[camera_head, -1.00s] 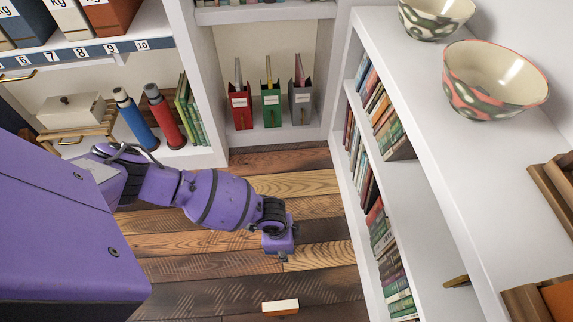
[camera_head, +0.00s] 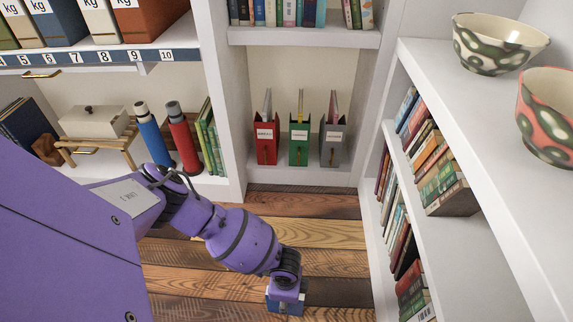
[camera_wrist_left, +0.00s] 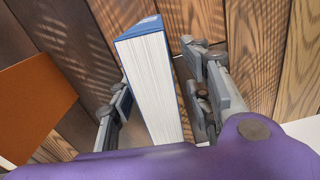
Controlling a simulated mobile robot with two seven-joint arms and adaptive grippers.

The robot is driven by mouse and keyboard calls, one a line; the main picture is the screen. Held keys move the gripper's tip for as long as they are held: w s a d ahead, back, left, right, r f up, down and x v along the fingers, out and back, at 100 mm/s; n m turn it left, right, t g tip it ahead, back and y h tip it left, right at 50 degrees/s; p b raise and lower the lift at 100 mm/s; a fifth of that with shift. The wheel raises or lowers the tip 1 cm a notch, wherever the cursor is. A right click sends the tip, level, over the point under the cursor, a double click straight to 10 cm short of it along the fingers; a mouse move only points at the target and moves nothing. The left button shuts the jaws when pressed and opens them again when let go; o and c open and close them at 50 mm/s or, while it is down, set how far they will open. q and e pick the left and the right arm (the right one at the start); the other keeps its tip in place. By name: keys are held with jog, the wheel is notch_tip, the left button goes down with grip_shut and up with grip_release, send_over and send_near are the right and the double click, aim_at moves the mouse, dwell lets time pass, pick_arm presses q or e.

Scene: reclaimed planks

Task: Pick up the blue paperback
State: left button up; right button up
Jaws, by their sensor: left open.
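The blue paperback (camera_wrist_left: 157,85) stands upright on the wooden floor in the left wrist view, its white page block toward the camera and a strip of blue cover along the top. My left gripper (camera_wrist_left: 163,92) is open, with one finger on each side of the book. A gap shows on the left side; I cannot tell whether the right finger touches. In the head view a bit of the blue book (camera_head: 272,305) shows under my left gripper (camera_head: 286,298), low in the picture. My right gripper is not in view.
An orange-brown panel (camera_wrist_left: 35,105) stands close by on the left in the wrist view. In the head view a white bookcase (camera_head: 395,220) borders the floor on the right. Red, green and grey magazine files (camera_head: 299,143) stand in the back shelf. Plank floor (camera_head: 320,232) beyond the gripper is clear.

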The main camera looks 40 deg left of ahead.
pick_arm(q)
notch_tip(320, 180, down, 4)
jog(key=shift+a+r+b, duration=0.1)
jog(key=shift+b, duration=0.85)
grip_shut()
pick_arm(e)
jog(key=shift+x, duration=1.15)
